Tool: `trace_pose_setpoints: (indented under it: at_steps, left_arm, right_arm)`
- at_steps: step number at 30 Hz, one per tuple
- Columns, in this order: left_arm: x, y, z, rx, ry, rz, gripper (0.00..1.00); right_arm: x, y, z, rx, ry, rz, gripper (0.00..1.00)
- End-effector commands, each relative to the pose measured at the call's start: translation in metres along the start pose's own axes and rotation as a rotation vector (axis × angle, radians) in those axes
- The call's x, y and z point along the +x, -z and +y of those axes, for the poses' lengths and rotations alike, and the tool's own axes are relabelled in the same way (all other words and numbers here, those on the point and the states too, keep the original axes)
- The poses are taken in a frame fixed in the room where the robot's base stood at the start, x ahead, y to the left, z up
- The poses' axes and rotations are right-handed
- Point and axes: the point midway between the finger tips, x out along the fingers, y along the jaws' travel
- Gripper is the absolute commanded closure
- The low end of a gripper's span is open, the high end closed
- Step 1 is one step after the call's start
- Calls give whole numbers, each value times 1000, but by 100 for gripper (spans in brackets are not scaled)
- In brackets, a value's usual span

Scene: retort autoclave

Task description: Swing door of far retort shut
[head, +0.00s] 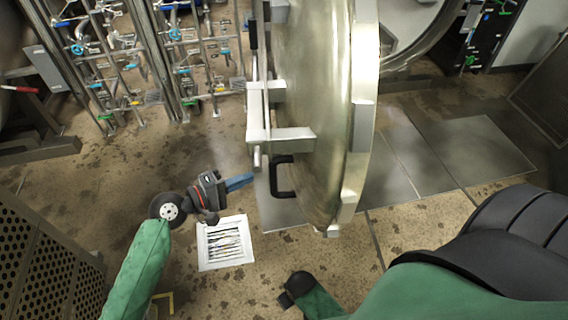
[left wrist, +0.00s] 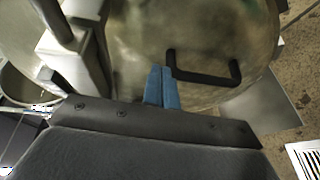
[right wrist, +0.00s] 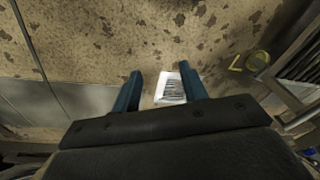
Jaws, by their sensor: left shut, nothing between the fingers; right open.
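The far retort's round metal door (head: 310,100) stands open, seen nearly edge-on in the head view. The retort's round opening (head: 410,30) shows behind it at the upper right. A black handle (head: 283,177) sits low on the door's outer face; it also shows in the left wrist view (left wrist: 205,78). My left gripper (head: 250,180) is shut and empty, its blue fingertips just left of the handle. In the left wrist view its fingertips (left wrist: 161,70) are beside the handle's left end; contact cannot be told. My right gripper (right wrist: 158,70) is open and empty, pointing at the floor.
A white floor drain (head: 225,243) lies below my left gripper. Pipes and valves (head: 180,60) stand at the back left. A perforated panel (head: 40,265) is at the lower left. Floor plates (head: 440,155) on the door's right are clear.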

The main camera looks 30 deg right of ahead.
Motion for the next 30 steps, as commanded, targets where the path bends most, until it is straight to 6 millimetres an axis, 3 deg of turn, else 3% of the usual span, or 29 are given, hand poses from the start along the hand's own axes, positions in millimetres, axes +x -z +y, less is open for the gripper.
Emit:
trace_pose_setpoints:
  at_steps: [3,18,30]
  left_arm:
    - [12,0,2,0,0,-1,100]
    - [73,0,3,1,1,-1,100]
    - [119,0,2,1,2,0,100]
  right_arm:
    - [23,-7,7,-2,-8,-7,57]
    - [98,-44,20,-4,-24,-9,57]
    - [146,-63,34,-15,-42,17,57]
